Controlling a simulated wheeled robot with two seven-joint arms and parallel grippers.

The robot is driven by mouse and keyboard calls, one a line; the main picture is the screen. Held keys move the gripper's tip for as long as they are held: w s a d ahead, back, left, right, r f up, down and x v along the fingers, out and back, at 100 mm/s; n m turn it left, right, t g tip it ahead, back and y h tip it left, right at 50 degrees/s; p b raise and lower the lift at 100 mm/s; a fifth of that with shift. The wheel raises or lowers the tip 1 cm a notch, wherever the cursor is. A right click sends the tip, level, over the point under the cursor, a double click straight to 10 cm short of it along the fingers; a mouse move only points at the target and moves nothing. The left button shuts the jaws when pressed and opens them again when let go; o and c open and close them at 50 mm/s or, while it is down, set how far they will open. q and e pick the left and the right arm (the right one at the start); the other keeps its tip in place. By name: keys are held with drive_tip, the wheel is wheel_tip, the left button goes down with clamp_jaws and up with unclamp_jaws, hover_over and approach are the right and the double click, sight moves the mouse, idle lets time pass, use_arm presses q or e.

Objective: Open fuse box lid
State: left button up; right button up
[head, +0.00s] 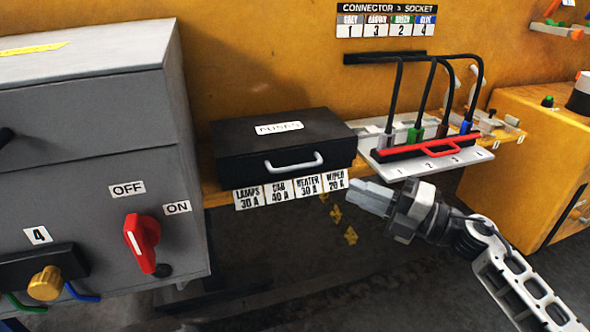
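The fuse box (284,146) is a black box on a yellow ledge in the middle of the head view. Its lid is down, with a white label reading FUSES on top. A pale grey handle (294,165) is on its front face. My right gripper (362,195) is in front of the ledge, to the right of and below the handle, apart from it. It points left, and its fingers look close together, but I cannot tell whether a gap is between them. My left gripper is not in view.
A grey cabinet (80,160) with a red switch handle (141,243) stands at the left. A white socket board (425,163) with a red bar and several black cables is right of the fuse box. A yellow cabinet (520,150) stands at the right. Space before the ledge is open.

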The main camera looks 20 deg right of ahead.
sight(295, 167)
drive_tip(key=p+x, duration=0.1)
drive_tip(key=x, duration=1.2)
drive_tip(key=shift+w+a+r+p, duration=0.1)
drive_tip(key=shift+w+a+p, duration=0.1)
drive_tip(key=shift+p, duration=0.1)
drive_tip(key=shift+d, duration=0.1)
drive_tip(key=shift+c, duration=0.4)
clamp_jaws()
